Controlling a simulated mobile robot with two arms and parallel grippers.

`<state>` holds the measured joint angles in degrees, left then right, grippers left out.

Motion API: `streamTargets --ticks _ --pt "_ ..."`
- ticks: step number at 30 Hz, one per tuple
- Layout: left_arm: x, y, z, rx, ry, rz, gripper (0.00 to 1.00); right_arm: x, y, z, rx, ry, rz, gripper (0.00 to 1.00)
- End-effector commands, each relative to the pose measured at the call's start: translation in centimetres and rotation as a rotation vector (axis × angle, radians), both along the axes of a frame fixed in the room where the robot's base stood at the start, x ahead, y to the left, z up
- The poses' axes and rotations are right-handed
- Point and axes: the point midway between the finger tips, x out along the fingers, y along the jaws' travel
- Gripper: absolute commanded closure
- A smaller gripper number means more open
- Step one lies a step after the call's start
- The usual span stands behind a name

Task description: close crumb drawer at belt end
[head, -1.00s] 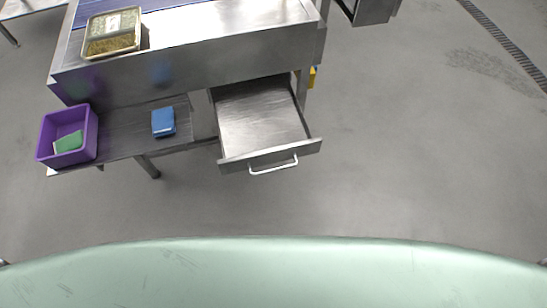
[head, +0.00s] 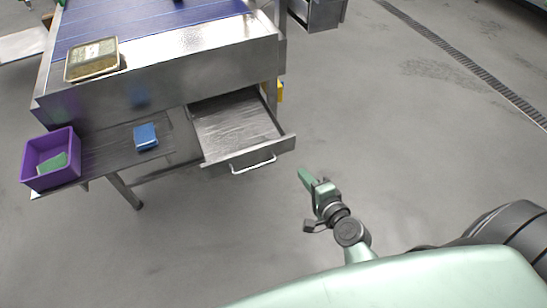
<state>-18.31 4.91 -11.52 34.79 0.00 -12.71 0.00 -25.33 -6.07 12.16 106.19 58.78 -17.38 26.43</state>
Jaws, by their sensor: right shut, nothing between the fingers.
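The crumb drawer (head: 240,125) is a shallow steel drawer under the end of the belt table. It is pulled out toward me, and its inside looks empty. Its front carries a white bar handle (head: 254,165). My right gripper (head: 304,178) is in the head view, to the right of the drawer front and apart from it. Its fingers are shut and empty. My left gripper is not in view.
The blue belt (head: 150,20) runs on the steel table above, with a filled tray (head: 92,59) near its edge. A lower shelf holds a purple bin (head: 50,160) and a blue block (head: 146,136). The floor in front is clear.

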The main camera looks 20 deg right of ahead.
Motion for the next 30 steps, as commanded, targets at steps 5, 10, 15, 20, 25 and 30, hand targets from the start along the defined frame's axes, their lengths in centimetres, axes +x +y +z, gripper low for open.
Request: streamTargets --ticks 5,10,15,20,25,30 --pt "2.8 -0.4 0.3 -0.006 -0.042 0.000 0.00 1.4 -0.2 0.6 0.018 -0.018 -0.009 1.00" --pt "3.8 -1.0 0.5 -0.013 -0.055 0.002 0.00 4.5 0.0 -0.4 0.018 -0.018 -0.009 1.00" --pt "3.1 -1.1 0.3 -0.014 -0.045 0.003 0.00 8.1 0.1 -1.6 0.016 -0.017 -0.008 1.00" --pt "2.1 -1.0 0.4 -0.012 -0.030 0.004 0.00 11.0 0.2 -2.0 0.015 -0.018 -0.008 1.00" --pt "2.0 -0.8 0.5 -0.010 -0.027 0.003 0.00 12.9 0.3 -2.2 0.014 -0.015 -0.006 1.00" --pt "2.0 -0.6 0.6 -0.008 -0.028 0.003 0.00 13.6 0.3 -2.2 0.013 -0.015 -0.007 1.00"
